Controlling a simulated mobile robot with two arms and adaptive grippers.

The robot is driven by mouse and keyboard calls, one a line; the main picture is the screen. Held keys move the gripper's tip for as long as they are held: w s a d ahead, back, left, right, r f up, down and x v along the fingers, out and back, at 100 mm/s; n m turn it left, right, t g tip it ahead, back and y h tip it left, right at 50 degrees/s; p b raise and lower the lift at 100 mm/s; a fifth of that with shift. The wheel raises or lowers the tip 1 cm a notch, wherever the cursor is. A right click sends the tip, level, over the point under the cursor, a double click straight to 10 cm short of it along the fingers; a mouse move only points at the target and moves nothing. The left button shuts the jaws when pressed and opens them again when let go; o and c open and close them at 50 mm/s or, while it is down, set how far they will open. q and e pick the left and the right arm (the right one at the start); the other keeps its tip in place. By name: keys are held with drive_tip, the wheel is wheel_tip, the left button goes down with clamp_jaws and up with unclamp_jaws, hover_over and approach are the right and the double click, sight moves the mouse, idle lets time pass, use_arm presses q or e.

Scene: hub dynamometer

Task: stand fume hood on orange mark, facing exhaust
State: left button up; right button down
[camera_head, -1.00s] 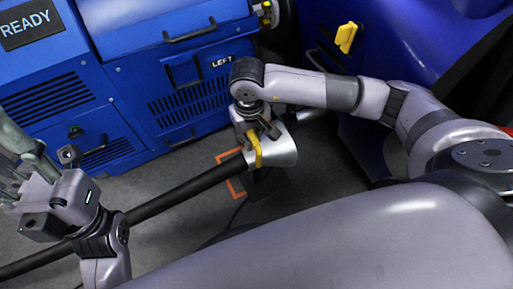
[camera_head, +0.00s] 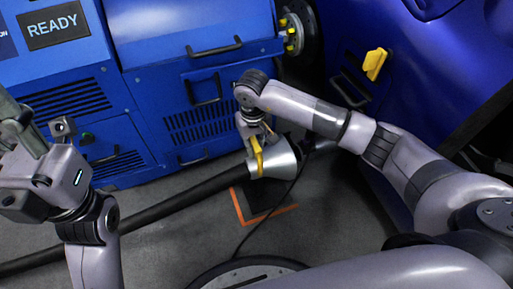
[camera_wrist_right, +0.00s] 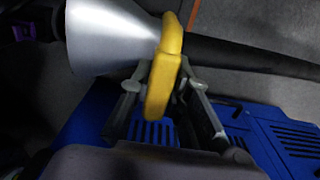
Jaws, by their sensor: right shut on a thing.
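The fume hood (camera_head: 278,160) is a silver cone with a yellow handle (camera_head: 257,154) and a black hose (camera_head: 180,200) running left. My right gripper (camera_head: 256,140) is shut on the handle, as the right wrist view (camera_wrist_right: 165,85) also shows. The cone's wide mouth points right, towards a pipe end that looks like the exhaust (camera_head: 322,146). The orange mark (camera_head: 268,216) is on the floor below the hood, around a dark base-like patch; whether the base touches the floor is unclear. My left gripper (camera_head: 38,140) is at the left edge, away from the hood, its fingers partly cut off.
A blue machine cabinet (camera_head: 150,90) with handles and vents stands behind the hood. A blue vehicle body (camera_head: 430,60) is at the right. A thin dark cable (camera_head: 275,207) crosses the floor near the mark. Grey floor (camera_head: 170,250) is open in front of the hose.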

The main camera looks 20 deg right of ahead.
drive_tip(key=shift+r, duration=0.1)
drive_tip(key=c, duration=1.9)
unclamp_jaws()
drive_tip(key=o, duration=0.4)
